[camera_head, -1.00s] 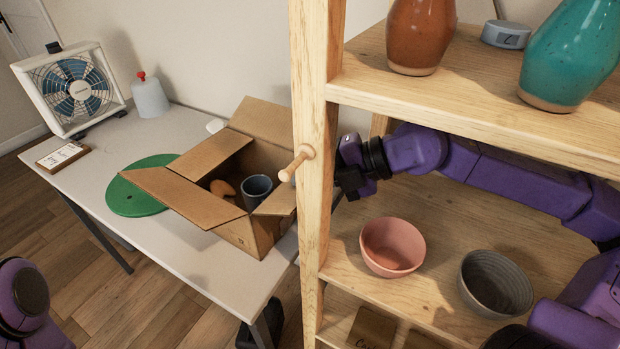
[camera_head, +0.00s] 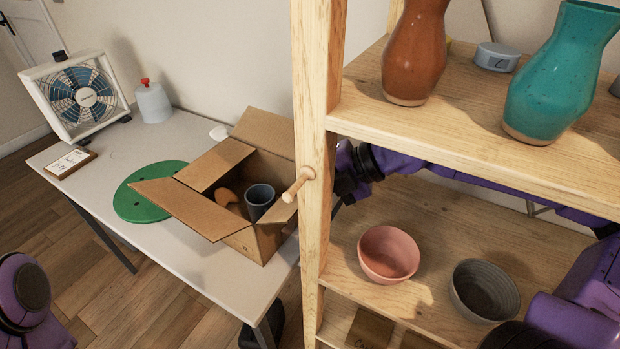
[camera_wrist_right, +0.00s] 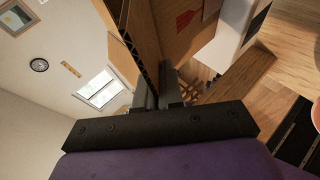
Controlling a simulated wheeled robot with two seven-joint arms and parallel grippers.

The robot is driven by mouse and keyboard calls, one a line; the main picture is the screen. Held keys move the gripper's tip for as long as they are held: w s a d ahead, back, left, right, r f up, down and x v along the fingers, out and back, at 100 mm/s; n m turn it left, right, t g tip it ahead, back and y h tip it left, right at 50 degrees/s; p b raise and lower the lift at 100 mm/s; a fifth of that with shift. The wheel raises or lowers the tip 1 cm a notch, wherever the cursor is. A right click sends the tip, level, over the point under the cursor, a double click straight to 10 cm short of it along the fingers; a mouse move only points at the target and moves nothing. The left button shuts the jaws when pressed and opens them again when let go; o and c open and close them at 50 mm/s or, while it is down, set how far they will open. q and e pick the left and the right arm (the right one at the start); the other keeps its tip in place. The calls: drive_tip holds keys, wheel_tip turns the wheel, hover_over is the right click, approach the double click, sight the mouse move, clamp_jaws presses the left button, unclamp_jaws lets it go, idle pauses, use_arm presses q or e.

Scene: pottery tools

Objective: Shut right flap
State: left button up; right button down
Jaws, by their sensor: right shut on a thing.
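An open cardboard box (camera_head: 252,242) stands on the white table, with its left flap (camera_head: 215,163), front flap (camera_head: 180,205) and back flap (camera_head: 266,132) folded out. Its right flap (camera_head: 281,208) shows only in part, left of the shelf post; the post hides the rest. My right gripper (camera_head: 340,192) reaches in behind the post at the box's right side, its fingertips mostly hidden. In the right wrist view my right gripper (camera_wrist_right: 160,78) is shut on a cardboard edge, seemingly the right flap (camera_wrist_right: 147,38). My left gripper is out of view.
A grey-blue cup (camera_head: 260,200) and a brown object (camera_head: 227,197) are in the box. The wooden shelf post (camera_head: 314,130) with a peg (camera_head: 298,185) stands close. Pink (camera_head: 389,254) and grey (camera_head: 485,291) bowls sit below my right arm. A green disc (camera_head: 150,190) lies left.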

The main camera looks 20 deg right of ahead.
drive_tip(key=c, duration=1.3)
unclamp_jaws()
drive_tip(key=shift+c, duration=0.2)
drive_tip(key=s+d+r+p, duration=0.1)
drive_tip(key=s+d+p, duration=0.2)
drive_tip(key=d, duration=0.4)
drive_tip(key=s+d+r+p, duration=0.1)
drive_tip(key=s+d+p, duration=0.3)
drive_tip(key=d, duration=0.3)
drive_tip(key=shift+s+d+r+p, duration=0.2)
drive_tip(key=shift+r+p, duration=0.15)
drive_tip(key=shift+p, duration=0.2)
